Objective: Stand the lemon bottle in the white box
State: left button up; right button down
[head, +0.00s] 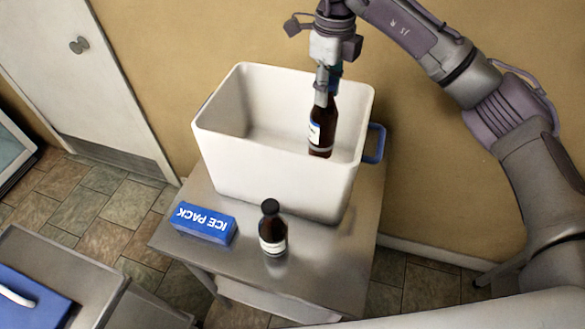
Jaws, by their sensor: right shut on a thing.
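The white box (272,179) stands open at the back of a small metal table. My right gripper (327,90) is over the right part of the box, shut on a dark brown bottle (321,133) with a white and blue label. That bottle hangs upright, with its lower part in front of the box's inner wall; I cannot tell whether its base touches the box floor. A second dark bottle (272,229) with a black cap and a pale label stands upright on the table in front of the box. The label words are too small to read. My left gripper is not in view.
A blue ice pack (204,224) lies on the metal table (318,262) left of the standing bottle. A blue handle (375,143) sticks out from the box's right side. Another surface with a blue item (30,300) is at lower left. The table's right front is bare.

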aim_at(324, 125)
jog(key=shift+f+p, duration=1.6)
jog(key=shift+f, duration=3.45)
jog(key=c, duration=0.8)
grip_release()
jog(key=shift+s, duration=0.1)
jog(key=shift+r, duration=0.2)
notch_tip(324, 125, up, 10)
jog(key=b, duration=0.3)
jog(key=shift+r+b, duration=0.2)
jog(key=shift+b, duration=0.15)
jog(key=shift+r, duration=0.7)
